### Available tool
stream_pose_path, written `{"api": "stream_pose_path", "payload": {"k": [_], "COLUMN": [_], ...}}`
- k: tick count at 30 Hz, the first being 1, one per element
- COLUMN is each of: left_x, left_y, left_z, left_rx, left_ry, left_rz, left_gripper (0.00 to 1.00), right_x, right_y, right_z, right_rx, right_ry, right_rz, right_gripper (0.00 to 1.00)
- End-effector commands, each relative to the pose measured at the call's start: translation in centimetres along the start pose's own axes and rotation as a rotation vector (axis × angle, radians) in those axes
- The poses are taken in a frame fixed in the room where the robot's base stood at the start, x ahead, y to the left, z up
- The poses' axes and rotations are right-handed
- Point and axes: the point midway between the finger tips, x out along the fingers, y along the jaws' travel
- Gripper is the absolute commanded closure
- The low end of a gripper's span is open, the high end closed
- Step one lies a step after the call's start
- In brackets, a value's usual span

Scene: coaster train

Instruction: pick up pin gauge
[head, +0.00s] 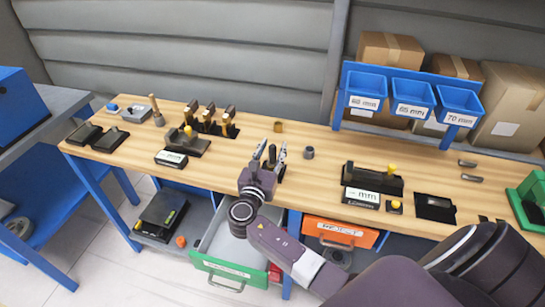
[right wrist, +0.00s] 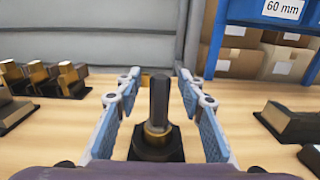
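What looks like the pin gauge (right wrist: 159,103) stands upright in the right wrist view. It is a dark grey pin with a brass collar low down, on a black square base (right wrist: 172,152). My right gripper (right wrist: 160,100) is open, with a blue-padded finger on each side of the pin and a gap on both sides. In the head view my right gripper (head: 271,155) is over the middle of the wooden bench and largely hides the pin. My left gripper is not in view.
The wooden bench (head: 330,175) has several brass-and-dark pieces (head: 209,118) to the left and a black fixture (head: 372,179) to the right. A small grey cylinder (head: 308,153) stands close right of the gripper. Blue bins (head: 412,97) are behind. A green-fronted drawer (head: 232,270) is open below.

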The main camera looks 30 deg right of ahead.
Motion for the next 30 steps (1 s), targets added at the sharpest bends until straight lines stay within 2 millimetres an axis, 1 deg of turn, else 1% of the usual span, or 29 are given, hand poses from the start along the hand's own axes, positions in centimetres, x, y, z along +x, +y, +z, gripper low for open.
{"api": "stream_pose_path", "payload": {"k": [1,10,16,23,26,30], "left_x": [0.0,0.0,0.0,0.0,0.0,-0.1], "left_y": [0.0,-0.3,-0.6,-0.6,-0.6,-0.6], "left_z": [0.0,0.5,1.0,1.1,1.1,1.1], "left_rx": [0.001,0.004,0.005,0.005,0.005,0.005], "left_ry": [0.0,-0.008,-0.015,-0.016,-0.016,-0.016], "left_rz": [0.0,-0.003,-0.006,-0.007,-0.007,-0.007], "left_gripper": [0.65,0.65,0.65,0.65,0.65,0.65], "right_x": [0.0,-0.1,-0.1,-0.1,0.0,-0.1], "right_y": [0.0,0.0,0.0,0.0,0.0,0.0], "right_z": [0.0,0.0,0.0,0.3,0.9,2.7], "right_rx": [0.0,0.0,0.0,0.001,0.003,0.004], "right_ry": [0.0,0.001,0.0,-0.001,-0.001,-0.002], "right_rz": [0.0,0.0,0.0,0.0,0.0,0.0], "right_gripper": [0.67,1.0,1.0,1.0,1.0,1.0]}}
